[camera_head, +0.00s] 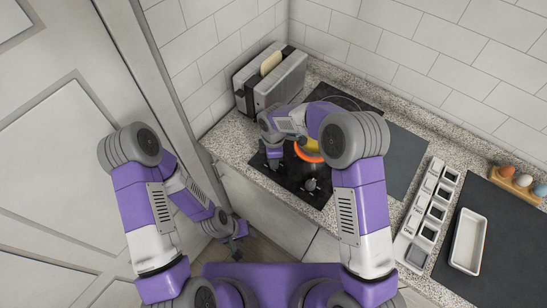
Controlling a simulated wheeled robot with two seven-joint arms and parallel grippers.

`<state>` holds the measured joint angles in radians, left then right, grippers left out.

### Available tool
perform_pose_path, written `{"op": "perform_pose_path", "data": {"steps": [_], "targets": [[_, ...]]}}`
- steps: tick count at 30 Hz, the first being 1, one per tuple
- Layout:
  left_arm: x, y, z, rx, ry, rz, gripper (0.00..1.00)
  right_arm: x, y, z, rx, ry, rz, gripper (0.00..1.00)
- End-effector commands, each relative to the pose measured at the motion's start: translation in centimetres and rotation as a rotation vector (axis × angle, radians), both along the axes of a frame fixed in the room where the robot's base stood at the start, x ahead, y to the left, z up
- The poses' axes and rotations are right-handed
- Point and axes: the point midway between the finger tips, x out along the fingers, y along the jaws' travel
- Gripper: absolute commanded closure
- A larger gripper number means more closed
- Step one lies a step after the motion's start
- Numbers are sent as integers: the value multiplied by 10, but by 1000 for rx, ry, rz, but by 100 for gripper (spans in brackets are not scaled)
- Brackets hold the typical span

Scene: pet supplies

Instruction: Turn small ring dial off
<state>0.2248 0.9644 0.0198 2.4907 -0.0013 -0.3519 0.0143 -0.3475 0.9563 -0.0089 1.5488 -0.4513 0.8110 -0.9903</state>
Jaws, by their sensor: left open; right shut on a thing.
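The black cooktop (293,183) is set in the speckled counter. A dark dial (311,184) stands on its front part, clear of both grippers. My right gripper (275,163) points down at the cooktop's left front part and is shut on what appears to be another dial, mostly hidden by the fingers. I cannot read the setting of either dial. My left gripper (238,245) is open and empty, low in front of the cabinet, away from the cooktop.
An orange-rimmed pan (309,155) with something yellow sits on the cooktop, partly behind my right arm. A toaster (279,82) with bread stands at the back left. A divided white holder (426,215), a white tray (467,241) and an egg rack (518,183) are to the right.

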Motion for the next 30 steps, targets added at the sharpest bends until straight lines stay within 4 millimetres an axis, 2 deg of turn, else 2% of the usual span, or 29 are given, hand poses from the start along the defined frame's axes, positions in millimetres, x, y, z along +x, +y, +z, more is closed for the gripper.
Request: {"op": "perform_pose_path", "data": {"steps": [8,21,22,26,30], "targets": [[0,0,-1,0,0,0,57,1,-1,1,-1,-2,62,94],[0,0,-1,0,0,0,57,1,0,1,-1,-3,71,94],[0,0,-1,0,0,0,57,1,0,1,-1,-3,71,59],[0,0,-1,0,0,0,57,1,0,1,0,-2,70,39],[0,0,-1,0,0,0,57,1,0,0,0,-1,69,38]]}}
